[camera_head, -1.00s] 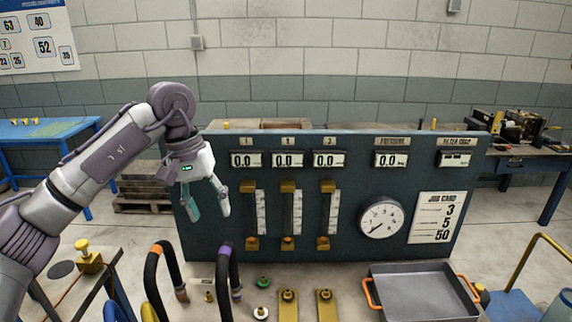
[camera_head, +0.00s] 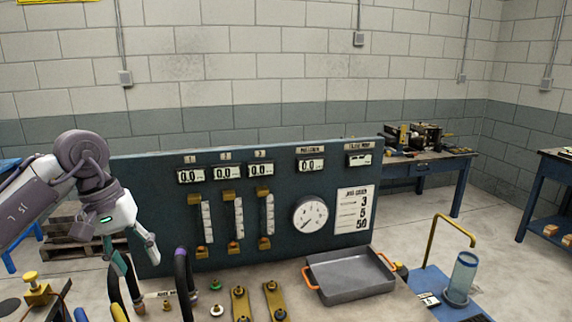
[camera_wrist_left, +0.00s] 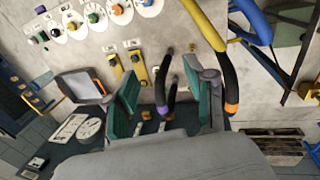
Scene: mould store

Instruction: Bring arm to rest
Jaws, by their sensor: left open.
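My left gripper (camera_head: 136,262) is at the lower left of the head view, in front of the left end of the dark control panel (camera_head: 290,180). Its fingers are apart and nothing is between them. In the left wrist view the open fingers (camera_wrist_left: 165,105) show with black hoses (camera_wrist_left: 219,66) near them. One hose with a purple band (camera_head: 184,268) stands just right of the gripper in the head view. I cannot tell from these views whether a finger touches a hose. My right gripper is not in view.
A grey tray with orange handles (camera_head: 350,277) lies on the bench right of centre. Brass valve plates (camera_head: 240,305) sit left of it. A clear cylinder (camera_head: 462,277) stands on a blue base at the right. A blue workbench (camera_head: 428,168) stands behind.

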